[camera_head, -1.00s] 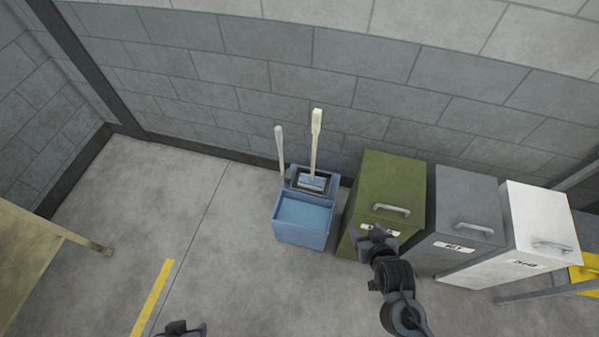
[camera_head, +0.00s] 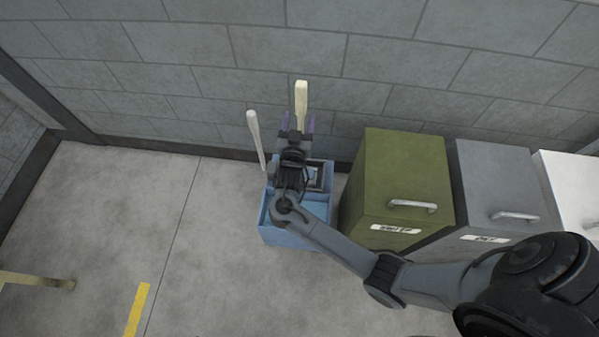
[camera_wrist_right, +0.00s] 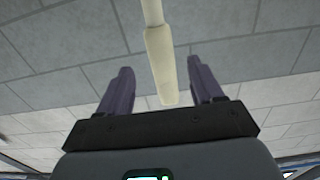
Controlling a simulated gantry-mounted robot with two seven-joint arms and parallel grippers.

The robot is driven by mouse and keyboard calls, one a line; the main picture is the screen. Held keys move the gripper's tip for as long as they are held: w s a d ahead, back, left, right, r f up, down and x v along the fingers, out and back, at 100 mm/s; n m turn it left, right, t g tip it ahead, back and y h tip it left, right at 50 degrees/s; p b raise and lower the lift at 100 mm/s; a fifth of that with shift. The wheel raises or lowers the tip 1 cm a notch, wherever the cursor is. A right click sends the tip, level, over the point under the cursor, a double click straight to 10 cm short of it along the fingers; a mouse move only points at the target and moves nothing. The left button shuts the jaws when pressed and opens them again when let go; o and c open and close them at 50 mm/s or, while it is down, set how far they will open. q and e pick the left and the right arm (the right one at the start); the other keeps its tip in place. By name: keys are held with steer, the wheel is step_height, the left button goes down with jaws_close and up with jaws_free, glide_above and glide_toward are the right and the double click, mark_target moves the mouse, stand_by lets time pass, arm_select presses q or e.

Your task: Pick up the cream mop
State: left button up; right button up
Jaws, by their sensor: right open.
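The cream mop (camera_head: 301,98) stands upright in the blue mop bucket (camera_head: 283,238) by the wall. Its lower part is hidden behind my right arm. My right gripper (camera_head: 297,124) is at the mop's handle, with its fingers open and pointing toward the wall. In the right wrist view, the thick cream grip of the mop (camera_wrist_right: 161,68) lies between the two open purple-grey fingers (camera_wrist_right: 157,90), with gaps on both sides. My left gripper is not in view.
A second, grey-white handle (camera_head: 255,138) leans from the bucket's left side, close to my right gripper. A green bin (camera_head: 395,185), a grey bin (camera_head: 500,190) and a white bin (camera_head: 570,185) stand to the right.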

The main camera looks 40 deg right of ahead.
mark_target(301, 110)
steer(key=x, duration=0.3)
steer(key=shift+w+d+f+b, duration=0.1)
steer(key=shift+w+d+b, duration=0.15)
steer(key=shift+b, duration=0.1)
steer(key=b+x, duration=0.1)
steer(key=x, duration=0.3)
steer(key=shift+w+d+f, duration=0.2)
steer(key=shift+w+d, duration=0.1)
steer(key=shift+c, duration=0.6)
steer(key=c, duration=1)
steer(key=shift+r, duration=0.1)
jaws_close()
